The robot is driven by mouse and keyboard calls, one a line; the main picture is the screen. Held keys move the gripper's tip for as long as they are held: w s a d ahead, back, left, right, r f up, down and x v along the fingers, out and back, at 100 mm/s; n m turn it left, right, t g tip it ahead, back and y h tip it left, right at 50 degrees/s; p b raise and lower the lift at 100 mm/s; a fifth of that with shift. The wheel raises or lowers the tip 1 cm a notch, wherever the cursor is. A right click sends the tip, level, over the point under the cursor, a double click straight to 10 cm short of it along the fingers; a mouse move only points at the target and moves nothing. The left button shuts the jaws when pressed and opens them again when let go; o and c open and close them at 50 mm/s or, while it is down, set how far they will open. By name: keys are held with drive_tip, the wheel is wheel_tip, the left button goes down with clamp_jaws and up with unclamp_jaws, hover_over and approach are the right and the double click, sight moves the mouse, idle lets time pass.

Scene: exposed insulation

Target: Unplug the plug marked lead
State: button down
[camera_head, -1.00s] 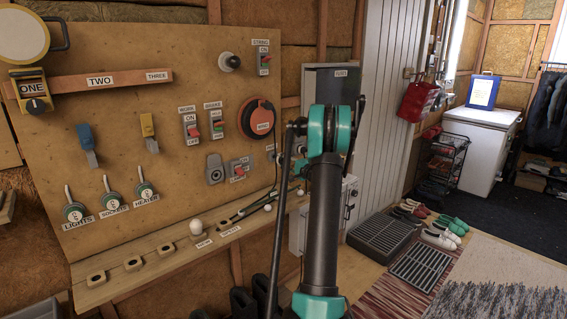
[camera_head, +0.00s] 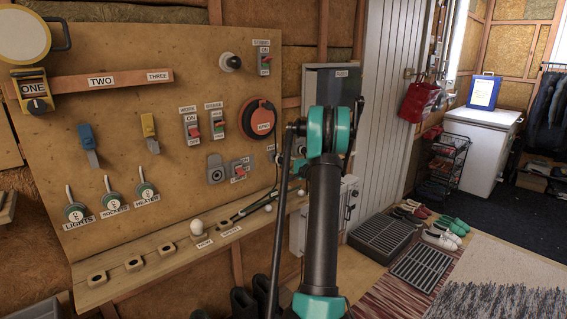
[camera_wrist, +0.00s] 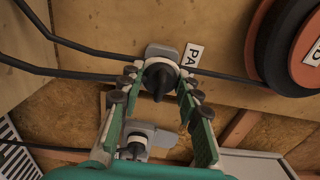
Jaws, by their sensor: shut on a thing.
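In the wrist view my gripper (camera_wrist: 158,78) has its two green fingers closed in on a black plug (camera_wrist: 159,88). The plug sits in a grey socket plate (camera_wrist: 160,52) on the wooden board, with its body between the fingertips. A white label (camera_wrist: 192,55) beside the plate reads "PA" in the part that shows. I cannot read the word lead on any label. A second plug (camera_wrist: 136,150) sits in another grey socket plate below, between the finger bases.
Dark cables (camera_wrist: 85,75) run across the board by the plug. An orange and black round fixture (camera_wrist: 285,45) stands close on the right. In the head view, switches and levers cover the board (camera_head: 120,120). A wooden ledge (camera_head: 165,262) juts out below.

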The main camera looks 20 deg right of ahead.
drive_tip(key=shift+x, duration=0.85)
drive_tip(key=c, duration=1)
unclamp_jaws()
drive_tip(key=v, duration=1.2)
drive_tip(key=shift+a, duration=0.1)
